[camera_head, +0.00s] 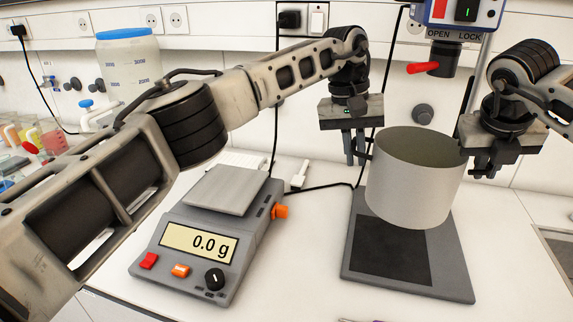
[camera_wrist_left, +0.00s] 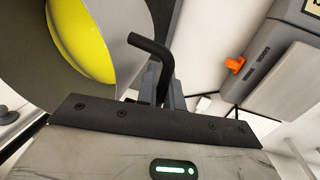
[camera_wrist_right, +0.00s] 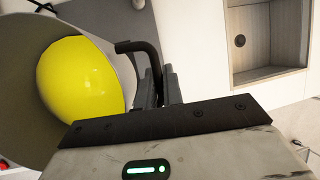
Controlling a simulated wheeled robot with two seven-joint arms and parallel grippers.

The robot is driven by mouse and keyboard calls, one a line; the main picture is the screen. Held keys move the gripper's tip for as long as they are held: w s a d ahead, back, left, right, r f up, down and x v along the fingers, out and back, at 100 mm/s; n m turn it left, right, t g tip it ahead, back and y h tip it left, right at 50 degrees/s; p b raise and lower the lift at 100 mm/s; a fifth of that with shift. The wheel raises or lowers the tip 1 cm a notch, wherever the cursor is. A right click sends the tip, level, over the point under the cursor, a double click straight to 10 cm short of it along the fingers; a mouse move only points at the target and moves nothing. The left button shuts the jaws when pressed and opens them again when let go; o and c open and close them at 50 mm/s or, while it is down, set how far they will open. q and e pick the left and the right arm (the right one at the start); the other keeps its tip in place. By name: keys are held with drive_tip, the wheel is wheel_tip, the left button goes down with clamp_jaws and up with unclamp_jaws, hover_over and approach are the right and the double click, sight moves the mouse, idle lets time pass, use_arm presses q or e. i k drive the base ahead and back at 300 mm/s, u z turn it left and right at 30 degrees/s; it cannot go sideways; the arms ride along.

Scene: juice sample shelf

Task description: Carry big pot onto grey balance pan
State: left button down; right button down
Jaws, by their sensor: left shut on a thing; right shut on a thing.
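The big pot (camera_head: 413,185) is a pale grey cylinder held upright above a dark stand base. Yellow content shows inside it in the left wrist view (camera_wrist_left: 88,40) and the right wrist view (camera_wrist_right: 80,80). My left gripper (camera_head: 356,160) is shut on the pot's black left handle (camera_wrist_left: 152,48). My right gripper (camera_head: 482,168) is shut on its black right handle (camera_wrist_right: 140,48). The balance (camera_head: 205,235) stands to the left, its square grey pan (camera_head: 225,190) empty and its display reading 0.0 g.
The dark stand base (camera_head: 435,270) lies under the pot, below a dispenser with a red lever (camera_head: 423,68). A black cable (camera_head: 325,187) runs behind the balance. Bare white table lies between balance and stand.

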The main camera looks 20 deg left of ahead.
sight(228, 184)
drive_tip(key=k, duration=1.2)
drive_tip(key=u, duration=0.95)
drive_tip(key=i, duration=1.4)
drive_tip(key=z, duration=0.3)
